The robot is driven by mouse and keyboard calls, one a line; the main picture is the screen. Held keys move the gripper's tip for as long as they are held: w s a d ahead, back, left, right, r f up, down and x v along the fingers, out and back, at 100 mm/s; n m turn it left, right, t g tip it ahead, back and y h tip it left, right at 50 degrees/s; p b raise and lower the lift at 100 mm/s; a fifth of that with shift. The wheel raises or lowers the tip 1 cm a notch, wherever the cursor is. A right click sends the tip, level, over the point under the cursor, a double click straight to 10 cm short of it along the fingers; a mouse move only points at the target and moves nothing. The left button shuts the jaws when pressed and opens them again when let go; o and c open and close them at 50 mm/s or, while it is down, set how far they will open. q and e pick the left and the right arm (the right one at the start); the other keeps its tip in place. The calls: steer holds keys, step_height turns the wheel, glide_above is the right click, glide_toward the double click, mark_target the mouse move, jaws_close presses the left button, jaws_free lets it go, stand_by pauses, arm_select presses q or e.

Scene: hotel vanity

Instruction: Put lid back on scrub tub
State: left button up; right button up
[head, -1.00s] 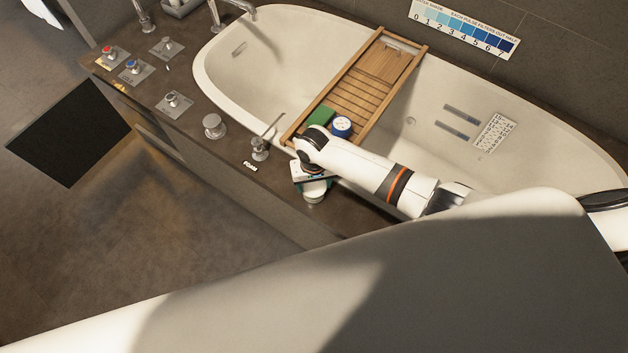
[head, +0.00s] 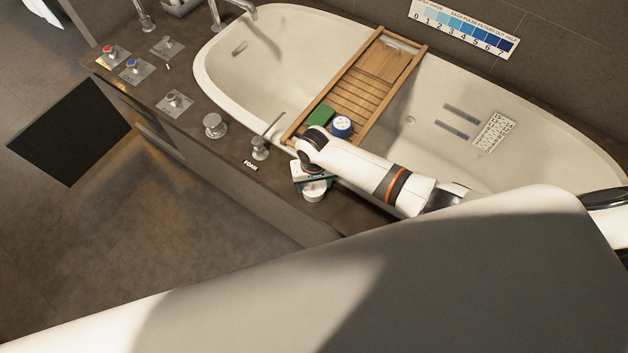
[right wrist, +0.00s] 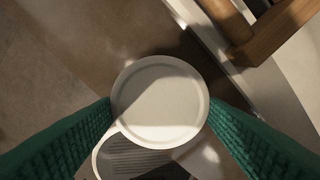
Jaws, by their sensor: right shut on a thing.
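A white round lid-like disc (right wrist: 160,98) with a raised rim lies between the green finger pads of my right gripper (right wrist: 160,118) in the right wrist view. The gripper is shut on it at its sides. In the head view my right gripper (head: 312,182) is low over the dark bath surround, with a white round piece (head: 313,196) just under it. A white rim around a grey ridged surface (right wrist: 128,155) shows partly below the disc in the wrist view. I cannot tell whether it is the scrub tub. My left gripper is not in view.
A wooden bath tray (head: 385,65) spans the white bathtub (head: 250,70). Taps and a knob (head: 214,125) stand along the surround (head: 200,148) to the left.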

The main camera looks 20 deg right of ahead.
steer(key=shift+p, duration=0.3)
stand_by(0.4)
stand_by(0.3)
steer(key=o, duration=1.2)
steer(key=shift+o, duration=0.2)
steer(key=shift+r+p, duration=3.55)
steer(key=shift+p, duration=0.5)
steer(key=shift+f, duration=0.1)
jaws_close()
